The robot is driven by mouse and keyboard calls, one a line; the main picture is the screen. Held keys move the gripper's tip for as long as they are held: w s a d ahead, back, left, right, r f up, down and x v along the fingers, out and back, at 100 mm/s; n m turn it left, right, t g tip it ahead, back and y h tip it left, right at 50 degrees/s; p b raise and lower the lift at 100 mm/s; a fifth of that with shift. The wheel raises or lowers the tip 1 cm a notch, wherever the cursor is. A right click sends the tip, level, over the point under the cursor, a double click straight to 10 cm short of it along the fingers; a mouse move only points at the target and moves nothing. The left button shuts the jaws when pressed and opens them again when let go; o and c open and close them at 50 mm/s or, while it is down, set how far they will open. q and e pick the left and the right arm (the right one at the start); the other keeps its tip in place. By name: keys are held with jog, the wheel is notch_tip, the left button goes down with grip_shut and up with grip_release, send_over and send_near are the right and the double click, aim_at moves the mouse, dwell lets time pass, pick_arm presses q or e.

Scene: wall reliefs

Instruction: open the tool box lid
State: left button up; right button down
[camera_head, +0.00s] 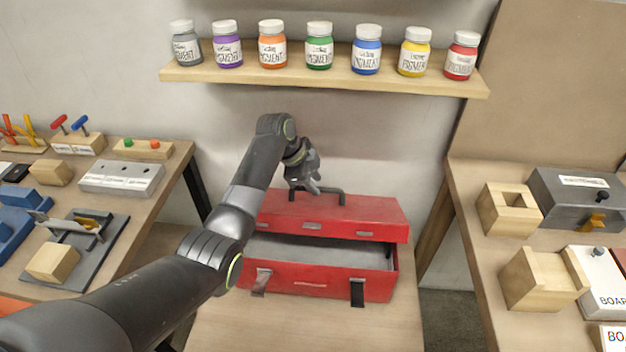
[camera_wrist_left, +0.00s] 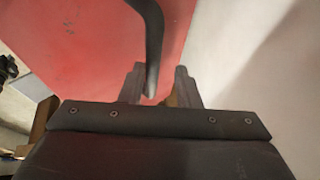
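The red tool box (camera_head: 312,282) stands on the wooden table in the head view. Its lid (camera_head: 335,212) is raised from the front edge, and the grey inside shows through the gap. Two front latches hang loose. The dark lid handle (camera_head: 338,192) is on the lid's top; it also shows in the left wrist view (camera_wrist_left: 150,25). My left gripper (camera_head: 314,188) is at the handle's left part. In the wrist view its fingers (camera_wrist_left: 158,84) are apart, with the handle bar between them, close to the left finger and clear of the right one. My right gripper is out of view.
A shelf (camera_head: 330,82) with several pigment jars hangs above the box. A side table with blocks and fixtures (camera_head: 122,178) stands at left. Another table with wooden blocks (camera_head: 540,278) and a grey box (camera_head: 578,205) stands at right. The wall is close behind.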

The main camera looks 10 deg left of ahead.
pick_arm(q)
jog(key=shift+o, duration=1)
jog(key=shift+w, duration=0.1)
